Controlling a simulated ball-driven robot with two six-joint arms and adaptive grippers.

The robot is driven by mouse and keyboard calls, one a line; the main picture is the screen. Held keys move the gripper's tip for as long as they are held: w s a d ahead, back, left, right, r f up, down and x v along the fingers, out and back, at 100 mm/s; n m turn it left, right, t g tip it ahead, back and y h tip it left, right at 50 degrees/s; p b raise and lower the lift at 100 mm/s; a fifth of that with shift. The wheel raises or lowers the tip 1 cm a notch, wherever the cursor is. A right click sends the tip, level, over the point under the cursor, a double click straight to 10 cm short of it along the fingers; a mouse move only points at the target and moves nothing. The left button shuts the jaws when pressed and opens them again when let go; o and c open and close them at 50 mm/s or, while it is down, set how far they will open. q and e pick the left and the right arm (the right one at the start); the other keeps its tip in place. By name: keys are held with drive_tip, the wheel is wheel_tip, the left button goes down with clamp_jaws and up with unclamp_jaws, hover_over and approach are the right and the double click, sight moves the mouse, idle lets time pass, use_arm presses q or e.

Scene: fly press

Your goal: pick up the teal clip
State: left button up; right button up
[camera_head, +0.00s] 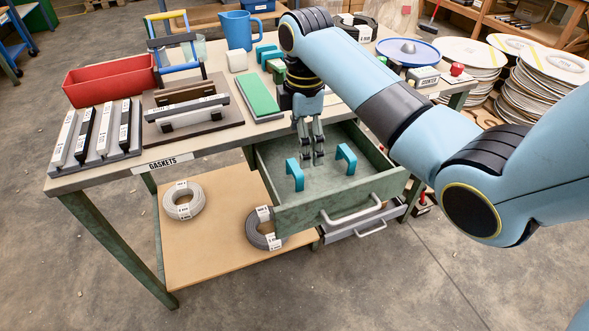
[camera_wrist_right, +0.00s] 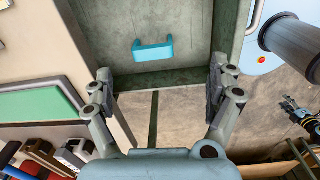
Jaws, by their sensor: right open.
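Two teal clips stand in the open green drawer (camera_head: 325,220). The left clip (camera_head: 294,175) and the right clip (camera_head: 346,158) are apart from each other. My right gripper (camera_head: 312,158) points down over the drawer between them, open and empty, and touches neither visibly. In the right wrist view one teal clip (camera_wrist_right: 152,50) lies ahead of the open fingers (camera_wrist_right: 162,85); I cannot tell which of the two it is. More teal clips (camera_head: 266,52) sit on the tabletop behind my right arm, partly hidden. My left gripper is not in view.
The bench top (camera_head: 222,142) carries a green pad (camera_head: 258,96), a red bin (camera_head: 108,82), a blue jug (camera_head: 236,30) and racks of dark and white bars. The drawer walls surround the two clips. Cable coils (camera_head: 183,200) lie on the lower shelf.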

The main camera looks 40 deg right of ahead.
sight(295, 166)
drive_tip(key=shift+w+d+r+n, duration=0.15)
drive_tip(key=shift+w+r+n, duration=0.3)
drive_tip(key=shift+w, duration=0.6)
drive_tip(key=shift+n, duration=0.25)
wheel_tip(295, 166, down, 5)
drive_tip(key=shift+b, duration=0.6)
drive_tip(key=f, duration=0.3)
drive_tip(key=a+f+b, duration=0.1)
drive_tip(key=f, duration=0.1)
drive_tip(key=shift+s+f, duration=0.15)
drive_tip(key=shift+f, duration=0.1)
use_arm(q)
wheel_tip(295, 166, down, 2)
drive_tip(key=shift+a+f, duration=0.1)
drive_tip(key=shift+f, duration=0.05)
use_arm(e)
drive_tip(key=c, duration=1)
